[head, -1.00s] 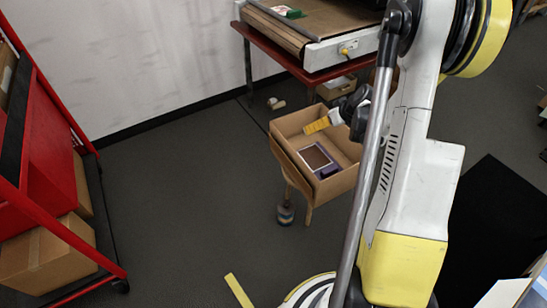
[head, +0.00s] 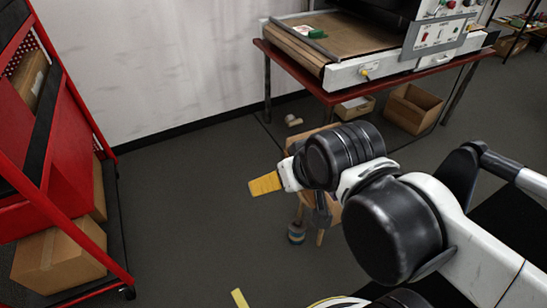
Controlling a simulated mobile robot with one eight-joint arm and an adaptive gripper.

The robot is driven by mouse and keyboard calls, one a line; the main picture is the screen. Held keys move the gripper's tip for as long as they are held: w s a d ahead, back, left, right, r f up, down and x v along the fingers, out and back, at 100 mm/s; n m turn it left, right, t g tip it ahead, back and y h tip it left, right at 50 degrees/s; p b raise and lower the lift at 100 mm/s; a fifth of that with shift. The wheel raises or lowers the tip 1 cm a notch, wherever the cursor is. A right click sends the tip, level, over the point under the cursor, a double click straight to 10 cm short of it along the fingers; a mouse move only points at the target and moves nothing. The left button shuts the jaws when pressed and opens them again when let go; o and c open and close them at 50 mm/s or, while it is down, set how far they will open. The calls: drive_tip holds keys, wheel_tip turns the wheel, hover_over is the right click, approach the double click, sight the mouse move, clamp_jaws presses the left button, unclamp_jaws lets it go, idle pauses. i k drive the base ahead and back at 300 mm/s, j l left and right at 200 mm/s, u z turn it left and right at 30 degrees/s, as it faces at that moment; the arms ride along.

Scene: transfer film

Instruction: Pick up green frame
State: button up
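A small green and white object (head: 308,32), which may be the green frame, lies on the brown belt of the machine (head: 345,36) at the top. It is too small to tell its exact shape. My gripper (head: 264,184) shows yellow fingertips pointing left, above the floor and well below and left of the belt. The fingers overlap from this side, so I cannot tell whether they are open or shut. Nothing is seen in them.
The machine stands on a red table (head: 400,89), with cardboard boxes (head: 412,108) beneath. A red rack (head: 72,150) holding cardboard boxes stands at the left. The grey floor between rack and stool is largely clear. A white wall (head: 160,70) runs behind.

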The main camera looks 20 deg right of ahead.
sight(311, 32)
drive_tip(key=z, duration=1.1)
drive_tip(key=i+j+z, duration=0.1)
drive_tip(key=i+j, duration=0.3)
drive_tip(key=j, duration=0.15)
drive_tip(key=i+j, duration=0.35)
drive_tip(key=j, duration=0.2)
drive_tip(key=i+j+z, duration=0.15)
drive_tip(key=i+j, duration=0.25)
drive_tip(key=j, duration=0.15)
drive_tip(key=i+j+z, duration=0.1)
drive_tip(key=i+j, duration=0.25)
drive_tip(key=j, duration=0.25)
drive_tip(key=i+j+z, duration=0.1)
drive_tip(key=i+j, duration=0.2)
drive_tip(key=j, duration=0.3)
drive_tip(key=i+j, duration=0.3)
drive_tip(key=j, duration=0.35)
drive_tip(key=i+j+z, duration=0.15)
drive_tip(key=i+j, duration=0.15)
drive_tip(key=j, duration=0.35)
drive_tip(key=i+j+z, duration=0.1)
drive_tip(key=i+j, duration=0.2)
drive_tip(key=j, duration=0.4)
